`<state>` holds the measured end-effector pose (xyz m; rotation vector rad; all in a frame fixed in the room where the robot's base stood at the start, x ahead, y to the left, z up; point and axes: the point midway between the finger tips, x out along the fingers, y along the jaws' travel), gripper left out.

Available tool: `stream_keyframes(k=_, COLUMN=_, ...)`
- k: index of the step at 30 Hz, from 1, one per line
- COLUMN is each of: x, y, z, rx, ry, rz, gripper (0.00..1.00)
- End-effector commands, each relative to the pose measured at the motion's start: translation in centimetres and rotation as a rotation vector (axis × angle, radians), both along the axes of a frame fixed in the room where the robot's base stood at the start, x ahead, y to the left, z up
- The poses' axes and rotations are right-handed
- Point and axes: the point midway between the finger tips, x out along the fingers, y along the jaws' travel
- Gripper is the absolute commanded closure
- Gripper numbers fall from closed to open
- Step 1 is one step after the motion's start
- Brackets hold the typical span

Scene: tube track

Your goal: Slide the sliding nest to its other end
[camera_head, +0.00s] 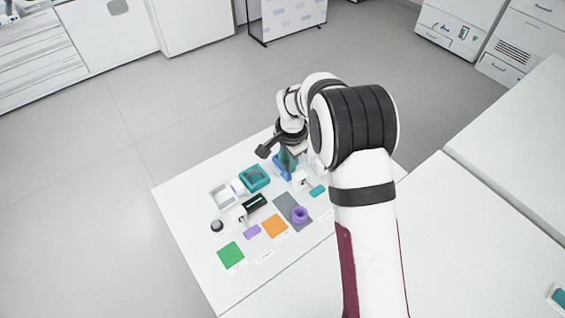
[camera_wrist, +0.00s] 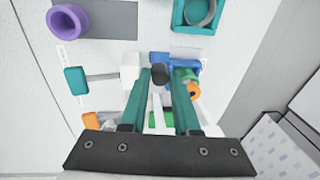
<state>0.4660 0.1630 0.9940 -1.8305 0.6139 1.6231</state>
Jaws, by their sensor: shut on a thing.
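A blue piece (camera_wrist: 185,60), which looks like the sliding nest, lies at the fingertips in the wrist view. It also shows below my wrist in the head view (camera_head: 281,168). A dark round knob (camera_wrist: 159,74) stands at its left side. My gripper (camera_wrist: 160,80) has long teal fingers, and their tips are closed on this knob from both sides. A green part (camera_wrist: 186,75) with an orange round end (camera_wrist: 194,91) lies beside the right finger, at the blue piece. The track under the blue piece is mostly hidden by the fingers.
A white block (camera_wrist: 130,66) stands close left of the fingers, with a thin bar running to a teal block (camera_wrist: 76,80). A purple ring (camera_head: 300,214) is on a grey mat (camera_head: 284,203). A teal tray (camera_head: 255,178) sits nearby. The table's edge is close on the right in the wrist view.

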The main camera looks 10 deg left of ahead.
Motion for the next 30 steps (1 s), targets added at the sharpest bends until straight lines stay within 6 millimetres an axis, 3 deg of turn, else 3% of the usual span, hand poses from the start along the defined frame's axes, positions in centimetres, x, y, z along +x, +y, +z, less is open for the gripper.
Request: stream_keyframes(k=30, x=4.0, y=-4.4, z=-0.1, rx=-0.002, ry=0.007, rz=-0.003, gripper=1.0)
